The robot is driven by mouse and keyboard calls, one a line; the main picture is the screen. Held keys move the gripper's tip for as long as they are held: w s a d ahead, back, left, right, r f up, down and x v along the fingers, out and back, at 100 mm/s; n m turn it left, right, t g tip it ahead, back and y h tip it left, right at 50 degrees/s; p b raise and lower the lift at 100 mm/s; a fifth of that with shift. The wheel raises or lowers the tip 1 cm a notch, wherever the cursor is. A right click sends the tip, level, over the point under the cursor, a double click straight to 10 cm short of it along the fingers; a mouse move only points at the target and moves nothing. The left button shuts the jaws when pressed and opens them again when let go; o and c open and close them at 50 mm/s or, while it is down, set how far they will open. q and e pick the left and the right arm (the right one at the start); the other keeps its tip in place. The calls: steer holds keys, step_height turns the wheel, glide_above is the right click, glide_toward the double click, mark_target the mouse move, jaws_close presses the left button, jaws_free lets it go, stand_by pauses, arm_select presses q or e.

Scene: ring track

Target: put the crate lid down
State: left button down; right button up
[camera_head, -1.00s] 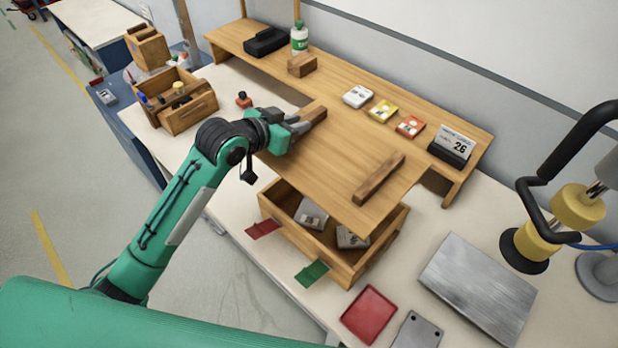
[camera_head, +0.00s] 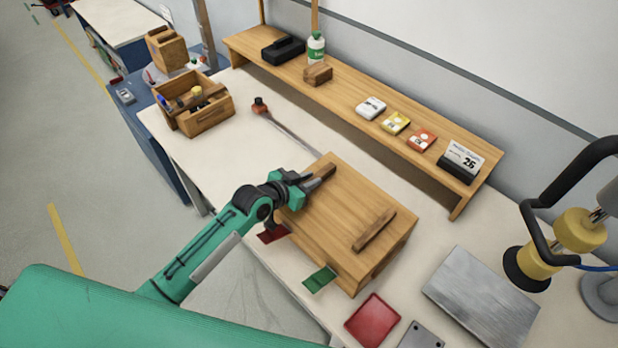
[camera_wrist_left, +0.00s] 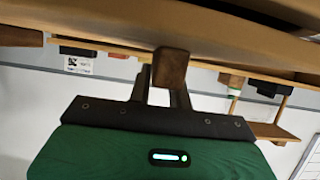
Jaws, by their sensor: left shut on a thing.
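The wooden crate lid (camera_head: 338,205) covers the top of the wooden crate (camera_head: 372,275) on the bench. Two dark wooden bars stand on the lid, one at each end. My left gripper (camera_head: 321,180) is shut on the lid's far-left bar, which also shows between the fingers in the left wrist view (camera_wrist_left: 170,68). The lid looks flat and lined up with the crate; whether a small gap is left under it cannot be told. The crate's inside is hidden. My right gripper is not in view.
A red card (camera_head: 273,234) and a green card (camera_head: 319,279) stick out at the crate's front. A red tray (camera_head: 373,319) and a metal plate (camera_head: 482,297) lie to the right. A raised wooden shelf (camera_head: 345,100) runs along the back. A tool caddy (camera_head: 205,118) stands at left.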

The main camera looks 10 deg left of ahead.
arm_select(q)
steer(key=c, duration=1.7)
jaws_free()
steer(key=shift+f, duration=0.15)
steer(key=o, duration=0.4)
steer(key=shift+r, duration=0.2)
steer(key=shift+s, duration=0.15)
steer(key=b+v, duration=0.3)
steer(key=v, duration=0.8)
steer(key=shift+s+a+r, duration=0.2)
steer(key=shift+s, duration=0.05)
